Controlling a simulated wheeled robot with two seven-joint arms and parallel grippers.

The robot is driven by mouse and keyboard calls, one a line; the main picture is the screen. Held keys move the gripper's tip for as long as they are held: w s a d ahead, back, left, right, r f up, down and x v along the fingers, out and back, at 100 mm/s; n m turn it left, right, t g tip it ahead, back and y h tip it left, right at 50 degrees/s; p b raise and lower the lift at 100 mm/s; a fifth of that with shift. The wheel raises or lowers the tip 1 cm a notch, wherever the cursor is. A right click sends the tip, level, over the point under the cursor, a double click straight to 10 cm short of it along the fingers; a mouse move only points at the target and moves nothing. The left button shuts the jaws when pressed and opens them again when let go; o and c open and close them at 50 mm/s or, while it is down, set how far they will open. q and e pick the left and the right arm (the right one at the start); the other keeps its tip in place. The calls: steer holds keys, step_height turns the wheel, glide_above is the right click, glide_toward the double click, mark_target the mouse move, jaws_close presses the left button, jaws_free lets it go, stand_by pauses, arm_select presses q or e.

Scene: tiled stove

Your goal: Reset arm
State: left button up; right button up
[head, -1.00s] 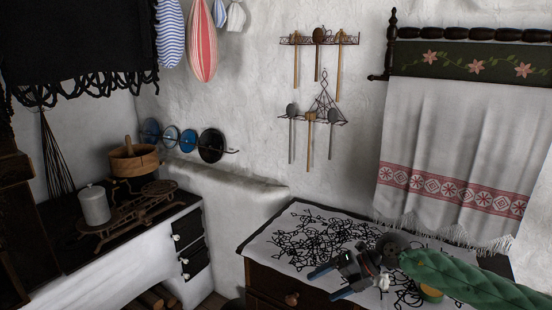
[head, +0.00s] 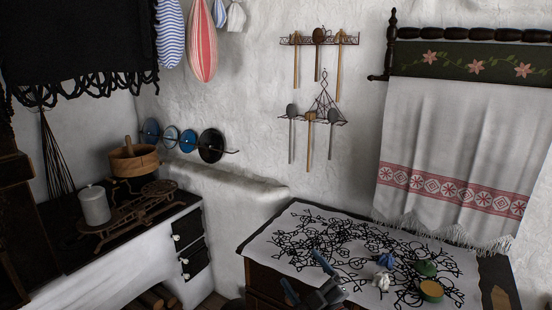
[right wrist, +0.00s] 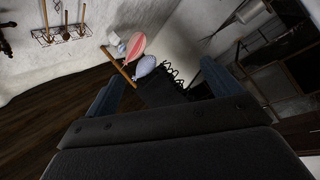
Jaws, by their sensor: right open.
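My right gripper (head: 300,267) is at the bottom of the head view, in front of the cloth-covered chest (head: 262,278). Its two blue fingers are apart with nothing between them. In the right wrist view the open fingers (right wrist: 160,82) frame only distant hanging things and the dark fringed cloth. Most of my right arm is out of the head view. My left gripper does not show.
On the patterned cloth (head: 290,235) are a small blue thing (head: 386,261), a white one (head: 381,281), a green one (head: 427,268) and a yellow round one (head: 431,291). The stove (head: 110,272) with a pot (head: 134,160) stands left.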

steer(key=s+d+f+m+g+h, duration=0.3)
steer(key=s+d+f+m+h, duration=0.25)
steer(key=f, duration=0.35)
steer(key=s+d+f+m+g+h, duration=0.3)
steer(key=s+d+f+m+h, duration=0.25)
steer(key=f, duration=0.35)
steer(key=s+d+f+m+g, duration=0.2)
steer(key=s+f+g, duration=0.25)
steer(key=s, duration=0.55)
steer(key=s+d+f+m+g, duration=0.15)
steer(key=s+f+g, duration=0.35)
steer(key=s, duration=0.5)
steer(key=s+a+f, duration=0.2)
steer(key=f, duration=1.6)
steer(key=s+a+f+g, duration=0.1)
steer(key=s+a+f, duration=0.1)
steer(key=f, duration=1.7)
steer(key=shift+s, duration=0.25)
steer(key=shift+d+r+n+g, duration=0.1)
steer(key=shift+n+g, duration=0.15)
